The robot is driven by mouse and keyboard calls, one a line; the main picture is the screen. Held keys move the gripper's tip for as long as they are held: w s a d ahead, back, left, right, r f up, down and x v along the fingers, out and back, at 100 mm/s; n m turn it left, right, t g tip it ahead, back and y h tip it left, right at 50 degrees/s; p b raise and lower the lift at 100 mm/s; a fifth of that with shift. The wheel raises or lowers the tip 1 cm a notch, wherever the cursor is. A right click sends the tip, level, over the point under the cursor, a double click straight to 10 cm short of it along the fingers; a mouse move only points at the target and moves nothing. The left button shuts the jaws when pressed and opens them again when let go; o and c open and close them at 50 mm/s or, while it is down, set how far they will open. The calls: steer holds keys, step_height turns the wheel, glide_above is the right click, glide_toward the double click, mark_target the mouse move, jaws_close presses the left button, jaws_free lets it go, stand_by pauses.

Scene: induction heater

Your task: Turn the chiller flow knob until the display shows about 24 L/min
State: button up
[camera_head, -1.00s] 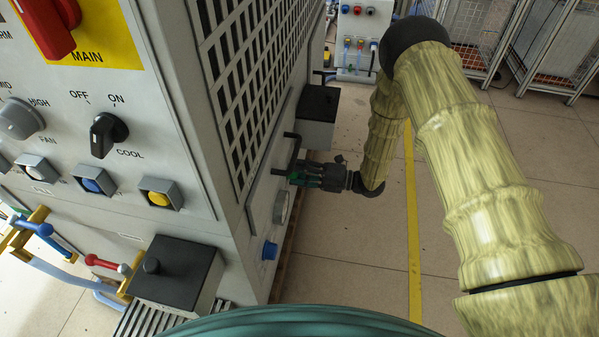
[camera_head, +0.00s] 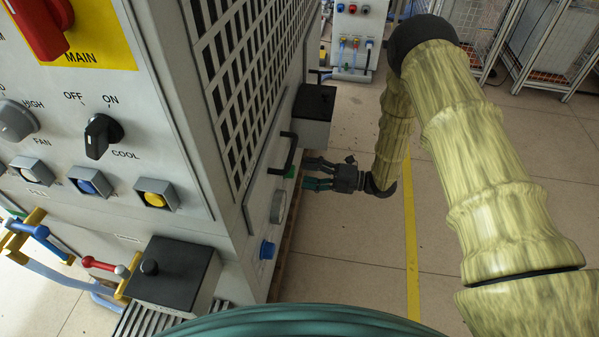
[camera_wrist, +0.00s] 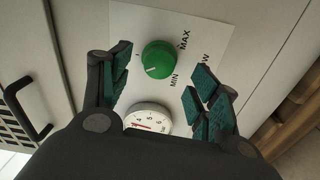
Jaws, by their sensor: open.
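The green chiller flow knob (camera_wrist: 158,60) shows in the wrist view on a pale plate with MIN and MAX marks. Its white pointer line points to the lower left in that view. My gripper (camera_wrist: 158,82) is open, with one finger on each side of the knob and a gap to it on both sides. In the head view my gripper (camera_head: 306,174) is beside the cabinet's side face, and only a bit of green shows past its fingers. No flow display in L/min can be made out.
A round dial gauge (camera_wrist: 148,118) sits just below the knob. A black handle (camera_head: 284,153) juts from the cabinet (camera_head: 232,215) close to my gripper.

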steer(key=s+d, duration=0.1)
steer(key=d, duration=0.6)
steer(key=shift+s+d, duration=0.2)
steer(key=shift+s, duration=0.05)
steer(key=shift+f, duration=0.1)
steer(key=s+d+f+m+t+h, duration=0.45)
steer(key=s+f+m+h, duration=0.9)
steer(key=m, duration=0.75)
steer(key=s+d+f+m+g+h, duration=0.15)
steer(key=s+d+m+g, duration=0.35)
steer(key=s, duration=0.8)
steer(key=s+d+m+g+h, duration=0.25)
steer(key=s+m, duration=0.45)
steer(key=s, duration=0.6)
step_height(320, 180, up, 33)
steer(key=p, duration=3.3)
steer(key=shift+w+a+r, duration=0.15)
steer(key=shift+a+r, duration=0.05)
steer(key=shift+a, duration=0.25)
